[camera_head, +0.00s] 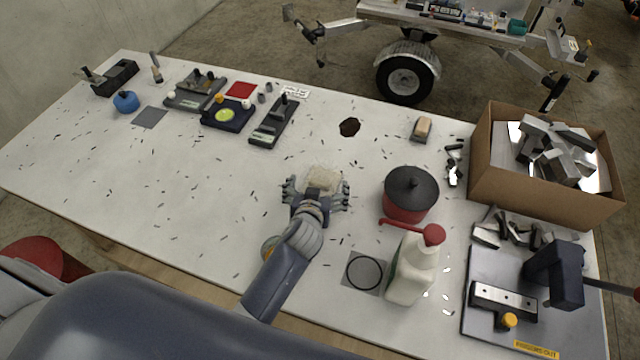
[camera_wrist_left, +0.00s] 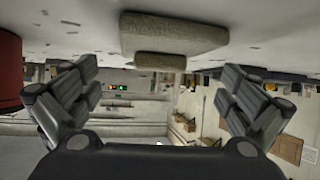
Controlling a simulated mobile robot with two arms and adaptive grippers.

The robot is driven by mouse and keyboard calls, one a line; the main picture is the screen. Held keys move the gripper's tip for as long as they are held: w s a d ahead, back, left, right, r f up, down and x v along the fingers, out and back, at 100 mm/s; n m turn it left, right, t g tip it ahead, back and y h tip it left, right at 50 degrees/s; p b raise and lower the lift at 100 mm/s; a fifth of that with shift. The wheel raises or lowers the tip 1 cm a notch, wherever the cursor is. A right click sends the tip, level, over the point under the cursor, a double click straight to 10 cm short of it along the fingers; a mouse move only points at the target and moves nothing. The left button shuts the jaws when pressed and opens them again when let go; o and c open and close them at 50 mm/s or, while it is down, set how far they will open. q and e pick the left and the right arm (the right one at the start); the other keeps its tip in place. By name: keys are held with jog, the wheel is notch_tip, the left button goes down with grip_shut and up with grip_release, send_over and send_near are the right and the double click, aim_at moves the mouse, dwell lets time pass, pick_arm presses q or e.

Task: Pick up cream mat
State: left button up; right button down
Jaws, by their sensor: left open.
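The cream mat (camera_head: 322,178) is a small, pale, rough-textured piece on the white table, near the middle of the head view. It also shows in the left wrist view (camera_wrist_left: 172,36) at the top centre, with a smaller block-like part against it. My left gripper (camera_head: 317,186) is open around the near side of the mat, its fingers spread to the left and right. In the left wrist view (camera_wrist_left: 160,95) the fingers stand wide apart with nothing between their tips. The mat's near edge is partly hidden by the gripper in the head view. My right gripper is not in view.
A red pot (camera_head: 408,198) with a dark lid stands right of the gripper. A white bottle (camera_head: 412,272) with a red cap stands nearer. A cardboard box (camera_head: 535,190) of metal pieces is at the right. Table (camera_head: 200,170) space left of the gripper holds only small scraps.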

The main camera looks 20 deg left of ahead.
pick_arm(q)
jog(key=shift+x, duration=0.95)
jog(key=c, duration=1.1)
